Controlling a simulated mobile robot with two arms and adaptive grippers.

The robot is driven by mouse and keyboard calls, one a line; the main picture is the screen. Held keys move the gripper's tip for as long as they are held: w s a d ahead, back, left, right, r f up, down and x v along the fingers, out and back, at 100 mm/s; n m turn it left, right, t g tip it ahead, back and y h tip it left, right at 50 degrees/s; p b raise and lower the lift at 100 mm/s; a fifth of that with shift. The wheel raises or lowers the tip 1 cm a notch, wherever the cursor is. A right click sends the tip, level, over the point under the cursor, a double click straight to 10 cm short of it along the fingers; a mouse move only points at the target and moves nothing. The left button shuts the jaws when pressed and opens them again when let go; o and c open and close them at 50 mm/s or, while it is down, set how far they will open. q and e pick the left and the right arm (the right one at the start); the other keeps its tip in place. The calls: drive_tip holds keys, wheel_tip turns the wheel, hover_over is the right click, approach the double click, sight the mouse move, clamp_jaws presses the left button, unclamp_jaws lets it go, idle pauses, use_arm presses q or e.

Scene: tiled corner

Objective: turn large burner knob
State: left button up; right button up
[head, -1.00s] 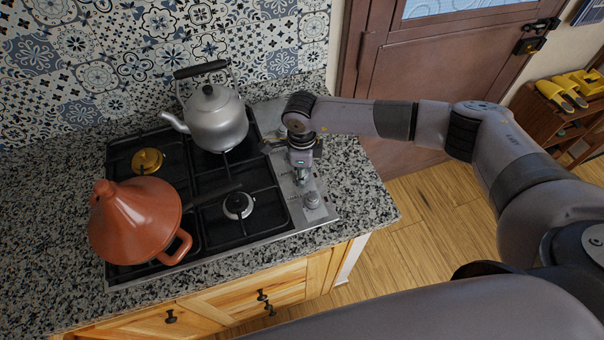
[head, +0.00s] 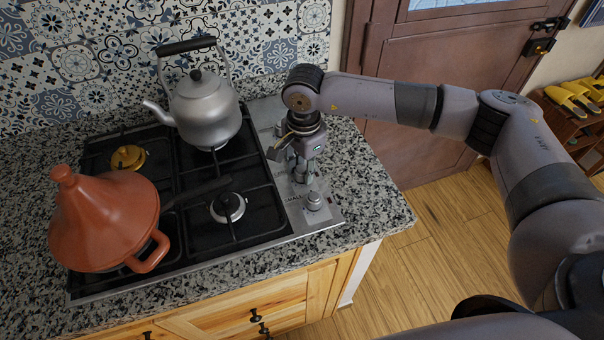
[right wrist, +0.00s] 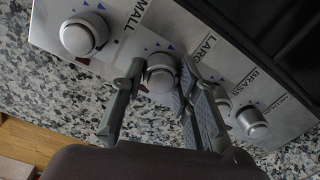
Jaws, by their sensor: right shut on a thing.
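The large burner knob (right wrist: 160,75) is a round silver knob beside the label reading "LARG" on the hob's steel control panel (head: 292,207). My right gripper (head: 303,177) reaches down onto this panel from above. In the right wrist view its two fingers (right wrist: 160,70) stand on either side of the large knob and are shut on it. The knob's pointer mark cannot be made out. In the head view the gripper hides most of this knob. My left gripper is not in view.
The small burner knob (head: 314,201) sits nearer the front, and the brass (right wrist: 221,102) and medium (right wrist: 252,123) knobs lie beyond. A grey kettle (head: 207,115) and a terracotta tagine (head: 103,222) stand on the hob. Bare granite counter (head: 370,205) lies to the right.

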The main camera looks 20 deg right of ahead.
sight(303, 169)
drive_tip(key=shift+n, duration=0.3)
drive_tip(key=shift+r, duration=0.1)
drive_tip(key=o, duration=1.2)
drive_tip(key=shift+c, duration=0.2)
wheel_tip(303, 169, up, 12)
drive_tip(key=shift+s, duration=0.2)
drive_tip(key=shift+d, duration=0.1)
